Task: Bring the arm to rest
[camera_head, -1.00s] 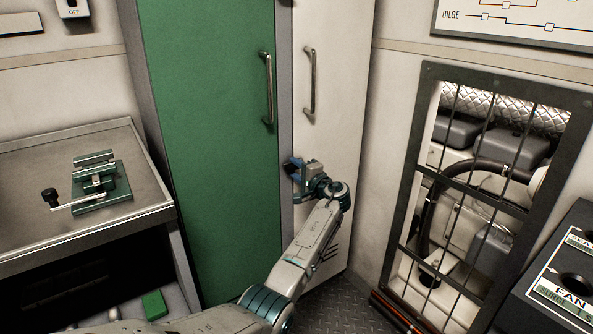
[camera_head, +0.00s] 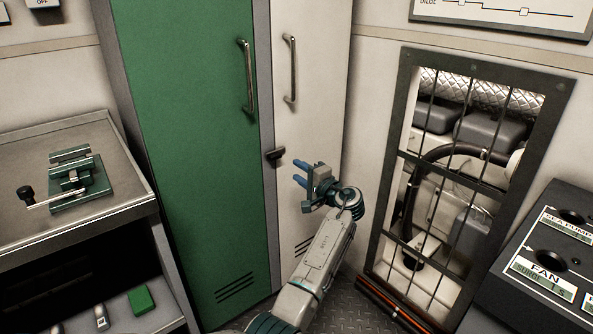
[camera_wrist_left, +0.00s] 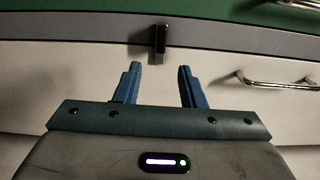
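My left arm comes in from the bottom of the head view. My left gripper (camera_head: 300,175) is in front of the white locker door (camera_head: 312,120), with its blue fingers pointing left. In the left wrist view the two fingers (camera_wrist_left: 158,85) stand apart with nothing between them. A dark latch (camera_head: 275,154) sits on the locker's edge just beyond the fingertips; it also shows in the left wrist view (camera_wrist_left: 160,40), apart from the fingers. My right gripper is not in view.
A green locker door (camera_head: 190,130) with a bar handle (camera_head: 248,78) stands left of the white door. A bench (camera_head: 110,205) with a green vise (camera_head: 78,178) is at the left. A barred opening (camera_head: 387,180) and a dark control panel (camera_head: 510,278) are at the right.

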